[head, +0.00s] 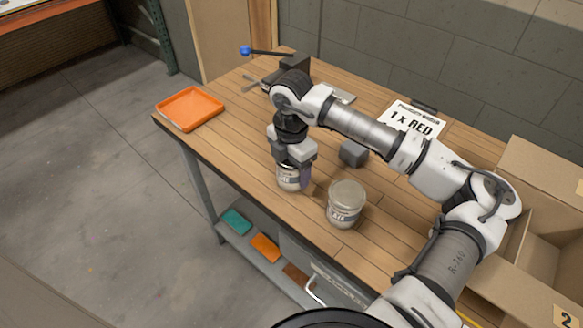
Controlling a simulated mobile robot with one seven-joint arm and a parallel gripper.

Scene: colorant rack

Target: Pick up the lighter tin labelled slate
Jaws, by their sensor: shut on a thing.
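Two pale tins with light labels stand on the wooden workbench (225,142). One tin (288,181) is directly under my gripper (292,166), which points down and is shut on its upper part. The fingers hide the top of this tin. The other tin (346,207) stands apart to the right and nearer, upright with its lid showing. The label lettering on both tins is too small to read, so I cannot tell which is slate. I cannot tell whether the held tin is clear of the bench.
A grey cube (353,153) sits close right of the gripper. An orange tray (190,108) lies at the left corner. A cardboard box (550,170) stands right.

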